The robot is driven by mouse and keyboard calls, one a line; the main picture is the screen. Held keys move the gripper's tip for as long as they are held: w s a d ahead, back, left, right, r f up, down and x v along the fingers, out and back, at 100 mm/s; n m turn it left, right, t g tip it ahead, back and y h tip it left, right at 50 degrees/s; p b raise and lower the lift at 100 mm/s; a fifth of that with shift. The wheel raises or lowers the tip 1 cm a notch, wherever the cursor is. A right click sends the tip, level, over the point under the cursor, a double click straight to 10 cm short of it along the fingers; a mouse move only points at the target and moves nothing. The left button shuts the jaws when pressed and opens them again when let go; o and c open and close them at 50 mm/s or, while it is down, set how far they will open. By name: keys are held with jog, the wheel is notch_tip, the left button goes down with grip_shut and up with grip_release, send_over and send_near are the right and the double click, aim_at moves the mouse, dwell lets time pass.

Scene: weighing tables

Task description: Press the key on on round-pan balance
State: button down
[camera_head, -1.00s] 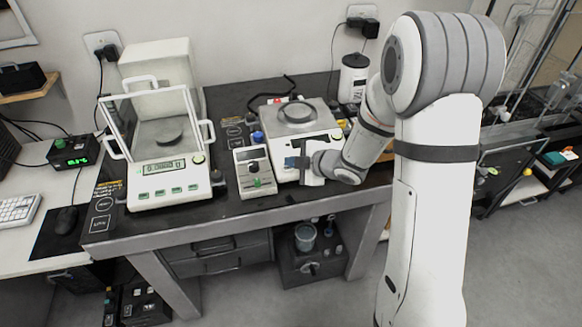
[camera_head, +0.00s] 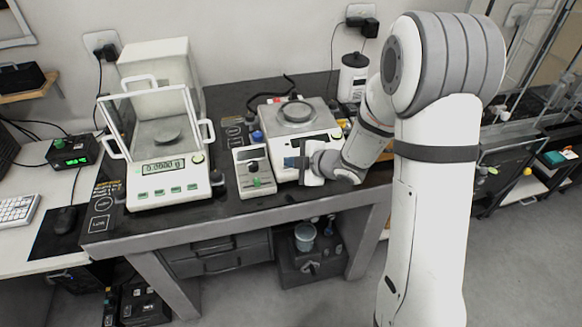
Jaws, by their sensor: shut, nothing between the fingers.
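The round-pan balance (camera_head: 283,128) stands on the dark table, right of the middle, with a round metal pan (camera_head: 297,111) on top. My gripper (camera_head: 294,162) is at the front face of this balance, low on its left part, and looks shut and empty. The gripper and wrist cover most of the balance's front panel, so its display and the key on are hidden. I cannot tell whether the fingertips touch the panel.
A balance with a glass draft shield (camera_head: 166,180) stands to the left. A white canister (camera_head: 354,77) stands behind at the right. The dark table (camera_head: 226,207) has a little free room along its front edge.

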jog(key=shift+f, duration=0.3)
jog(key=shift+f+b, duration=0.35)
jog(key=shift+b, duration=0.2)
dwell(0.3)
dwell(0.4)
jog(key=shift+s+r+p, duration=0.15)
jog(key=shift+r+p, duration=0.35)
jog(key=shift+r, duration=0.25)
jog(key=r+p, duration=0.1)
jog(key=s+r+p, duration=0.1)
jog(key=r, duration=0.1)
jog(key=r+p, duration=0.1)
jog(key=r, duration=0.1)
jog(key=shift+s+d+p, duration=0.2)
jog(key=shift+d+p, duration=0.05)
jog(key=shift+p, duration=0.05)
jog(key=shift+f, duration=0.1)
dwell(0.4)
